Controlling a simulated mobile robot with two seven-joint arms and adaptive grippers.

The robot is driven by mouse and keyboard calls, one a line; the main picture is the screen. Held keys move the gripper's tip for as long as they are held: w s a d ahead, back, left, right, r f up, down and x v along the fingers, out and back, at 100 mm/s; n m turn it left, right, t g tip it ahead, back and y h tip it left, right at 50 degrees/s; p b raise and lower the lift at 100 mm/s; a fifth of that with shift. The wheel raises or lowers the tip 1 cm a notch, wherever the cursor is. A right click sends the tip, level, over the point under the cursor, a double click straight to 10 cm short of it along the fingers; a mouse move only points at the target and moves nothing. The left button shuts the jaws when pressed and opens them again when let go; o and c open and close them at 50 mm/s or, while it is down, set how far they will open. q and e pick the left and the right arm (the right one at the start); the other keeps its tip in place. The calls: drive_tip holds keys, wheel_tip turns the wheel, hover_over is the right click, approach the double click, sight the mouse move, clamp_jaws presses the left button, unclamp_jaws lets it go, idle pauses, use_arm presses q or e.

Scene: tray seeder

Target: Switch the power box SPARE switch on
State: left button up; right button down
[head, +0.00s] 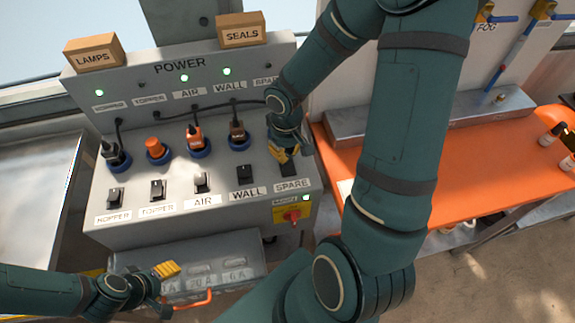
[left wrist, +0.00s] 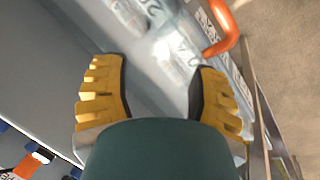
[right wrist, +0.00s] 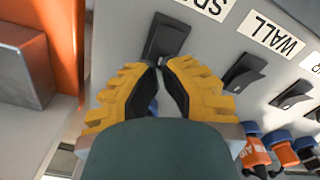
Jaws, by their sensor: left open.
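The grey power box (head: 140,228) carries a row of black switches. The SPARE switch (head: 289,170) is at its right end, partly covered by my right gripper (head: 284,154) in the head view. The right wrist view shows the SPARE switch (right wrist: 167,38) just beyond the right fingertips (right wrist: 160,64), which are together with nothing visible between them. Whether they touch the switch, I cannot tell.
The WALL switch (head: 245,174) is just left of SPARE. Plugs with cables, such as the WALL plug (head: 237,130), stand above the switches. A red knob (head: 292,215) is below SPARE. An orange table (head: 440,165) is to the right.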

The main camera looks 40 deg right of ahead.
use_arm(q)
drive_tip(key=shift+f+b, duration=0.7)
drive_tip(key=shift+f, duration=0.05)
use_arm(e)
drive_tip(key=shift+f, duration=0.8)
use_arm(q)
drive_tip(key=shift+s+f+b, duration=0.15)
drive_tip(key=shift+f+b, duration=0.35)
drive_tip(key=shift+b, duration=0.05)
use_arm(e)
drive_tip(key=shift+s+f, duration=0.15)
drive_tip(key=shift+f, duration=0.4)
use_arm(q)
drive_tip(key=shift+r, duration=0.1)
use_arm(e)
drive_tip(key=shift+r, duration=0.15)
use_arm(q)
drive_tip(key=shift+r+p, duration=0.9)
drive_tip(key=shift+p, duration=0.2)
use_arm(e)
drive_tip(key=shift+w+r, duration=0.2)
drive_tip(key=shift+r, duration=1)
use_arm(q)
drive_tip(key=shift+r+p, duration=1.75)
drive_tip(key=shift+r, duration=0.05)
use_arm(e)
drive_tip(key=shift+r, duration=2.25)
